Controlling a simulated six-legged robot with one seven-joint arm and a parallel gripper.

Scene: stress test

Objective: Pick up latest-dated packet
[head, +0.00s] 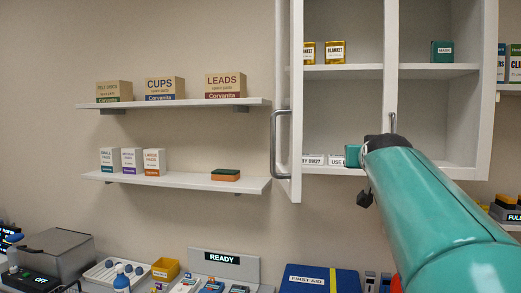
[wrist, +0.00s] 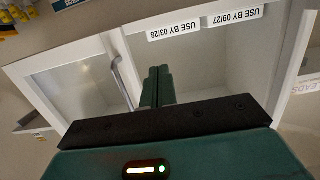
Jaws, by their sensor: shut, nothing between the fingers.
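Two white dated labels stand side by side at the bottom of the open cabinet. In the wrist view they appear upside down: one reads USE BY 03/28 (wrist: 174,31), the other USE BY 09/27 (wrist: 235,16). In the head view the 09/27 label (head: 313,160) is on the left. The other one (head: 338,161) is partly covered by my gripper (head: 353,155). Whatever packets bear the labels cannot be made out. My gripper's green fingers (wrist: 157,72) are together, empty, close to the 03/28 label and seemingly apart from it.
The cabinet door (head: 290,100) stands open at the left of the opening, with a metal handle (head: 274,143). Upper cabinet shelves hold yellow boxes (head: 335,52) and a green box (head: 441,51). Wall shelves (head: 175,181) at left hold cartons. A blue first aid case (head: 318,281) lies below.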

